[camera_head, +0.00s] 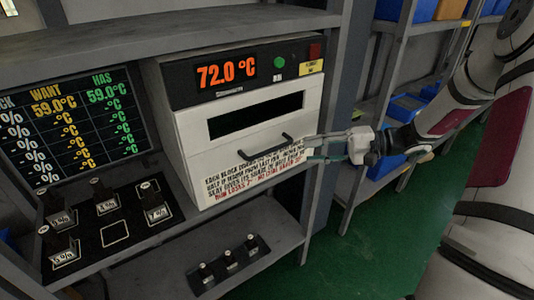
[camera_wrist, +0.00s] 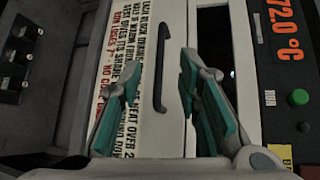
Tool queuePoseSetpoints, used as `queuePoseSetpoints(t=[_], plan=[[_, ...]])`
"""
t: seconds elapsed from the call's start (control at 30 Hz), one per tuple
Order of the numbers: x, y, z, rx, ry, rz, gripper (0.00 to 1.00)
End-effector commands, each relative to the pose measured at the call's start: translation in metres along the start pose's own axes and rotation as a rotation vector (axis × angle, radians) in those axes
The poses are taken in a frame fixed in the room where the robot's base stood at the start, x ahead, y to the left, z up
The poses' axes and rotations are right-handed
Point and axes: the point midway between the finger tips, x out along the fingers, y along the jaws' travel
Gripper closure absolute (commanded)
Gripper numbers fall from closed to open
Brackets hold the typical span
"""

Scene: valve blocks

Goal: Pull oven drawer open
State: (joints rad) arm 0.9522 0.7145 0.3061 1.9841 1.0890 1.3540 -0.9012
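The oven (camera_head: 240,115) is a white box with a black top panel reading 72.0 °C. Its drawer front (camera_head: 225,155) carries printed text and a dark bar handle (camera_head: 266,149); the drawer looks shut. My gripper (camera_head: 310,148) is in front of the drawer, just right of the handle in the head view. It is open, with its fingers pointing at the oven. In the wrist view the handle (camera_wrist: 160,68) lies between the two teal-padded fingers, a little beyond their tips. I see no contact with it.
A display board (camera_head: 70,125) and a black tray (camera_head: 105,225) with several labelled blocks stand left of the oven. A lower shelf (camera_head: 180,265) holds a dark plate with small blocks. A rack (camera_head: 400,110) with blue bins stands behind my arm. Green floor (camera_head: 360,240) is clear at right.

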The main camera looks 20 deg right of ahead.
Motion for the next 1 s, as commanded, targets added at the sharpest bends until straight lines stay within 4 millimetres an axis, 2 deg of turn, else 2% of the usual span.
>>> queuePoseSetpoints(t=[0.1, 0.23, 0.33, 0.8, 1.0], plan=[[-0.007, 0.010, -0.015, 0.007, 0.038, -0.066, 0.69], [-0.007, 0.011, -0.020, 0.005, 0.051, -0.088, 0.69], [0.002, 0.010, -0.020, 0.005, 0.050, -0.088, 0.69], [0.089, 0.003, -0.023, 0.006, 0.047, -0.085, 0.69], [0.116, 0.001, -0.025, 0.007, 0.048, -0.085, 0.69]])
